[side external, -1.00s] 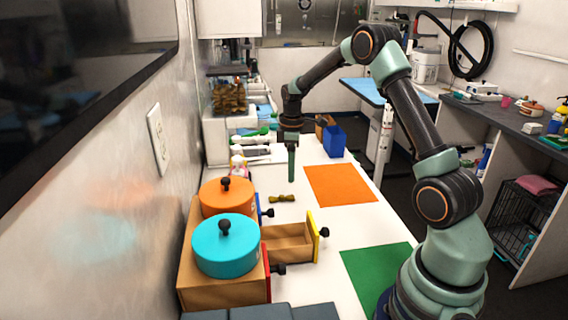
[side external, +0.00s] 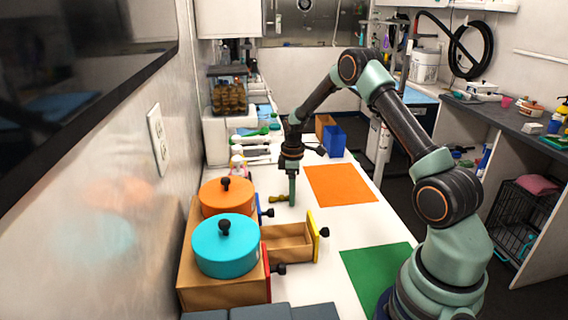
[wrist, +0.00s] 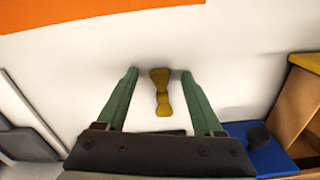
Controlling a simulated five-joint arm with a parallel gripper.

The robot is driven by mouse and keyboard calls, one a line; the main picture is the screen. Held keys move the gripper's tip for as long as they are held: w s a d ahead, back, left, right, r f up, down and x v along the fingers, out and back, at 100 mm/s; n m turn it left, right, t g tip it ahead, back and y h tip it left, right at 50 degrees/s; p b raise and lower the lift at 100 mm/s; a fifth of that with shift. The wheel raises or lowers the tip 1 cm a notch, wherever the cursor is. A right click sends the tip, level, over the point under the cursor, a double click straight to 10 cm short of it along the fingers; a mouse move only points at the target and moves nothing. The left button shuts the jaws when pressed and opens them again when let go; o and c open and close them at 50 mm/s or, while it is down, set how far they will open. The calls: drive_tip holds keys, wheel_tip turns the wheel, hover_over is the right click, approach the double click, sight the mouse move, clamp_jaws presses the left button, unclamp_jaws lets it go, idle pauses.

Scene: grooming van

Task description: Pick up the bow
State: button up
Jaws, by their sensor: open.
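The bow (wrist: 161,92) is a small olive-yellow piece lying on the white table. In the wrist view it lies between the two green fingers of my gripper (wrist: 160,75), lengthwise along them, with a gap on each side and a little closer to the right finger. In the side view the bow (side external: 278,198) shows just left of my gripper (side external: 292,200), partly hidden by the fingers. My gripper is open, points down and has its tips low near the table top.
An open wooden drawer (side external: 287,243) with a yellow front juts out nearby. A cabinet carries an orange pot (side external: 227,197) and a teal pot (side external: 226,254). An orange mat (side external: 341,186) and a green mat (side external: 375,270) lie flat. A blue box (side external: 334,141) stands behind.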

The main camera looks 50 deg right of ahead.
clamp_jaws()
drive_tip(key=shift+r, duration=0.1)
